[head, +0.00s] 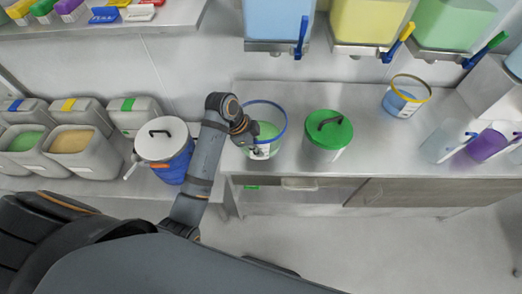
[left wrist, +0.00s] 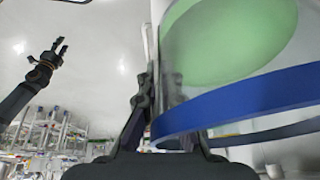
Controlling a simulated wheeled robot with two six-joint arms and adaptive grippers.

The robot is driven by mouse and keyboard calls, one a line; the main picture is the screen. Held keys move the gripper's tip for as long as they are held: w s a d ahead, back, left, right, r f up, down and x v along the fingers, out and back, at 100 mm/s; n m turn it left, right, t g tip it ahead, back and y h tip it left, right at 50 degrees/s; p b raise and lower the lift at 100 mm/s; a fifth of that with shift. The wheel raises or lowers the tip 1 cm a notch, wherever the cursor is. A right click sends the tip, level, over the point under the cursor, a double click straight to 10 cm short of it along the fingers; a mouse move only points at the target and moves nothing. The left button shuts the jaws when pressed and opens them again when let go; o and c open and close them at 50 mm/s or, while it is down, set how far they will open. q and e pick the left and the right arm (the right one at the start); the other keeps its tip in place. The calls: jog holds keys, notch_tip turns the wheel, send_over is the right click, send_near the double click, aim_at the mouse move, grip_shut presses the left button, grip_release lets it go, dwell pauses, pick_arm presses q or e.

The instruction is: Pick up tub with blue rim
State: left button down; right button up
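The tub with blue rim (head: 279,143) is clear-walled with green contents and sits over the front of the steel counter, left of the green-lidded tub. I cannot tell whether its base touches the counter. My left gripper (head: 244,137) is at the tub's left side. In the left wrist view the blue rim (left wrist: 250,97) is large and close. The fingers of the left gripper (left wrist: 160,88) come close together on either side of the tub's wall, one partly seen through it. My right gripper (left wrist: 57,52) is raised and empty there, its fingers apart; the head view does not show it.
A green-lidded tub (head: 327,137) stands close on the right. A yellow-rimmed tub (head: 404,97) and a tipped purple-filled container (head: 488,147) are farther right. A white-lidded blue drum (head: 171,167) stands left of my arm. Coloured hoppers (head: 370,20) hang above the counter.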

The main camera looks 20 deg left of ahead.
pick_arm(q)
jog(key=s+r+p, duration=0.1)
jog(key=s+r, duration=0.4)
jog(key=s, duration=0.5)
jog(key=shift+d+r, duration=0.15)
jog(key=shift+r, duration=0.05)
